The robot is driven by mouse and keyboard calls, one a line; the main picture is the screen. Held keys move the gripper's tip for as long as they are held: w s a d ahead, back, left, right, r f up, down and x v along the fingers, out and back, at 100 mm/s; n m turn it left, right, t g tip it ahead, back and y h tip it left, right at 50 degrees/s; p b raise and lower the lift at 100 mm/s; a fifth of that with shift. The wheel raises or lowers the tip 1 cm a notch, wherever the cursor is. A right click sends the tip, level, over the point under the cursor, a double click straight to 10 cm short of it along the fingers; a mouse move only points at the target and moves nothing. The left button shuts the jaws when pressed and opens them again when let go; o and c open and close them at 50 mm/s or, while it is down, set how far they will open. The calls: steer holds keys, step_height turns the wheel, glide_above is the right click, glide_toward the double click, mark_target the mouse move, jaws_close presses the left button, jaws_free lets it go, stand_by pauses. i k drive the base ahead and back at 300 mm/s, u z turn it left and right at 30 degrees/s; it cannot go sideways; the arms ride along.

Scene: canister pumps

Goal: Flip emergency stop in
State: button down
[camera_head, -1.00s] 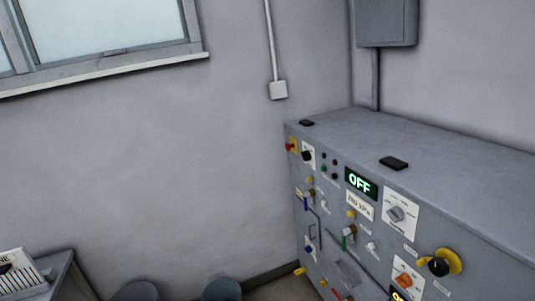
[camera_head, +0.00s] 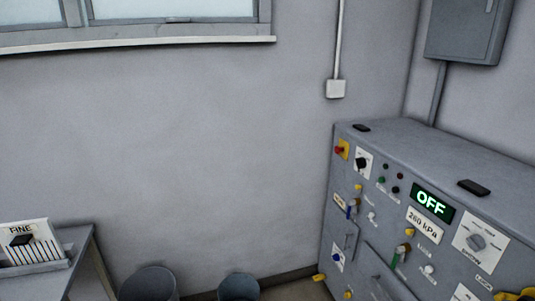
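A red emergency stop button (camera_head: 339,150) on a yellow plate sits at the upper left corner of the grey control cabinet's front. It is small here, and I cannot tell whether it is pressed in. The grey cabinet (camera_head: 450,150) stands at the right against the wall. A lit green display (camera_head: 432,202) on its front reads OFF, with a 260 kPa label (camera_head: 425,225) below it.
A side table (camera_head: 75,262) with a card marked FINE (camera_head: 25,238) stands at the lower left. Two round bins (camera_head: 150,284) (camera_head: 239,287) stand on the floor by the wall. A wall box (camera_head: 466,30) hangs above the cabinet. Knobs and handles stick out from the cabinet front.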

mark_target(337, 149)
steer(key=u, duration=0.95)
steer(key=i, duration=2.5)
steer(key=z, duration=2.7)
steer(key=i, duration=0.8)
steer(key=z, duration=0.1)
